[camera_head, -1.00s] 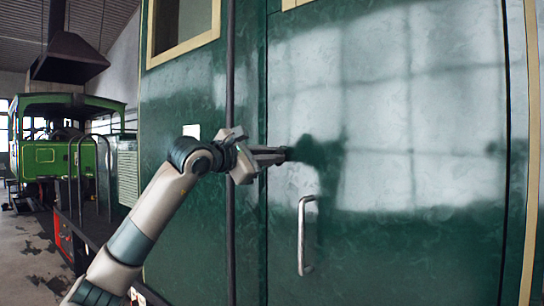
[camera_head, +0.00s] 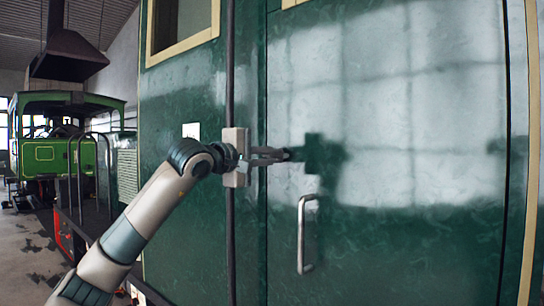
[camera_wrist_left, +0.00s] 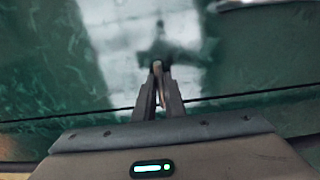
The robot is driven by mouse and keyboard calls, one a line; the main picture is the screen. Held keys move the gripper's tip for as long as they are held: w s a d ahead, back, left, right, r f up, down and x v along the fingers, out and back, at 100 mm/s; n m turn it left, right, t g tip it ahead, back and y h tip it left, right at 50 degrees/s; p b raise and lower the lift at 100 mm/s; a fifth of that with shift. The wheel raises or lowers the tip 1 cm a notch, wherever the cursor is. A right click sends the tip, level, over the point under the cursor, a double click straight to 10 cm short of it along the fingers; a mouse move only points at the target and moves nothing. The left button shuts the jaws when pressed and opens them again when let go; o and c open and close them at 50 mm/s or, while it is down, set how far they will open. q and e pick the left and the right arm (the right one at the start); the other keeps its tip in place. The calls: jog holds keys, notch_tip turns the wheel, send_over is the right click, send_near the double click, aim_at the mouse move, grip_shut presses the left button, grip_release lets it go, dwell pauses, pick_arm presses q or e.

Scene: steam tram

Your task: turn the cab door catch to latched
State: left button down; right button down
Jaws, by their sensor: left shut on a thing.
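The green cab door (camera_head: 400,240) fills the right of the head view, with pale window reflections on it. My left gripper (camera_head: 286,154) reaches in from the left at the door, above the door handle and just right of the door's left edge. In the left wrist view my left gripper (camera_wrist_left: 160,82) is closed on a small tan catch (camera_wrist_left: 157,66) between its fingertips. The fingers hide most of the catch, so its exact angle cannot be told. My right gripper is not in view.
A metal bar handle (camera_head: 301,235) stands out from the door below my gripper. A white label (camera_head: 191,130) is on the green side wall left of the door. A green locomotive (camera_head: 60,150) and a dark hood (camera_head: 68,56) are at the far left.

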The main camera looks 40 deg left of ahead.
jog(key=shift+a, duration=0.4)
pick_arm(q)
jog(key=c, duration=1.8)
grip_release()
jog(key=shift+s, duration=0.1)
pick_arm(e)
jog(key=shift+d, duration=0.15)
